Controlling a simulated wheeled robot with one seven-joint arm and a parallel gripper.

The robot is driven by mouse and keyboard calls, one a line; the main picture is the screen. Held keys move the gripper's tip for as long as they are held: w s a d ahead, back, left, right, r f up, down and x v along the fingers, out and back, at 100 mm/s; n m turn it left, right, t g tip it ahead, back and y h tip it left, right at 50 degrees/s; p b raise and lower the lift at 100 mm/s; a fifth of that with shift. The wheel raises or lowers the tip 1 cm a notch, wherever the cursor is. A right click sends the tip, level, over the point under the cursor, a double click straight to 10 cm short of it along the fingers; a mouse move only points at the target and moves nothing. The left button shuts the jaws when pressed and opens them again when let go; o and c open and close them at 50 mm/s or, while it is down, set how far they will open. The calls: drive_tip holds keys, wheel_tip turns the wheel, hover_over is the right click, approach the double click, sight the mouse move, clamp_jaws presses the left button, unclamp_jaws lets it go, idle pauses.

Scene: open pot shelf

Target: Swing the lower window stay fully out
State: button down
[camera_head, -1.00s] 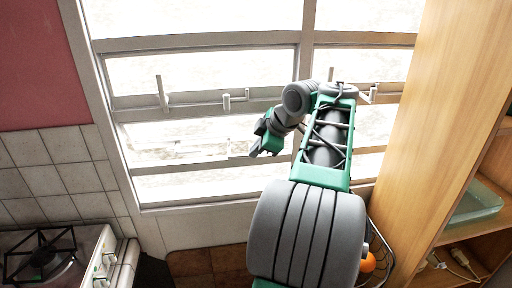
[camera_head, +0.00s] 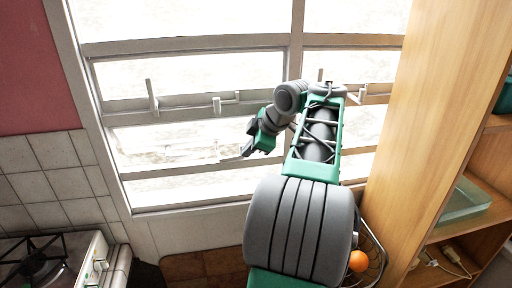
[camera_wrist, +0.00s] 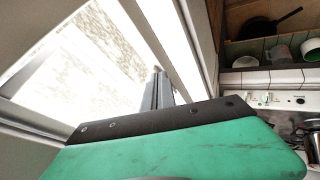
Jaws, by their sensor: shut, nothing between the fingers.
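The window (camera_head: 180,110) fills the middle of the head view, with pale metal rails. A stay (camera_head: 152,98) with an upright end and a peg (camera_head: 217,104) sits along its middle rail. A faint pale bar (camera_head: 190,147) shows lower, against the bright pane; it is washed out, and I cannot tell its angle or whether it is the lower stay. My gripper (camera_head: 245,150) is shut and empty, in front of the lower pane near the right end of that bar. In the wrist view my fingers (camera_wrist: 158,75) point at the window; contact cannot be told.
A wooden shelf (camera_head: 430,110) stands close on the right, holding a glass dish (camera_head: 466,200). A stove (camera_head: 50,262) is at lower left. An orange ball (camera_head: 358,261) lies in a wire basket low beside my arm. The wrist view shows a pan (camera_wrist: 270,24) on a shelf.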

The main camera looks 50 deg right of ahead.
drive_tip(key=s+f+p+v, duration=0.1)
drive_tip(key=s+p+v, duration=0.1)
drive_tip(key=v, duration=1)
drive_tip(key=s+d+f+m+g+h, duration=0.1)
drive_tip(key=s+d+f+m, duration=0.1)
drive_tip(key=d+f+m, duration=0.35)
drive_tip(key=s+d+f+m+g+h, duration=0.1)
drive_tip(key=s+d+f+m, duration=0.1)
drive_tip(key=f+m, duration=0.6)
drive_tip(key=s+a+f+m+g, duration=0.2)
drive_tip(key=s+a+f+m, duration=0.1)
drive_tip(key=a+f+m, duration=0.25)
drive_tip(key=a+f+n+g, duration=0.1)
drive_tip(key=a+f, duration=0.2)
drive_tip(key=a, duration=0.4)
drive_tip(key=a+f+g, duration=0.1)
drive_tip(key=a+f, duration=0.2)
drive_tip(key=a, duration=0.4)
drive_tip(key=w+a+r+n+t, duration=0.1)
drive_tip(key=w+a+n, duration=0.1)
drive_tip(key=a, duration=0.5)
drive_tip(key=w+a+r+n+t+y, duration=0.1)
drive_tip(key=w+a+r+n, duration=0.1)
drive_tip(key=a+n, duration=0.2)
drive_tip(key=w+a+r+n+t+y, duration=0.1)
drive_tip(key=w+a+n, duration=0.1)
drive_tip(key=a, duration=0.8)
drive_tip(key=shift+a+r+n, duration=0.35)
drive_tip(key=shift+n, duration=0.05)
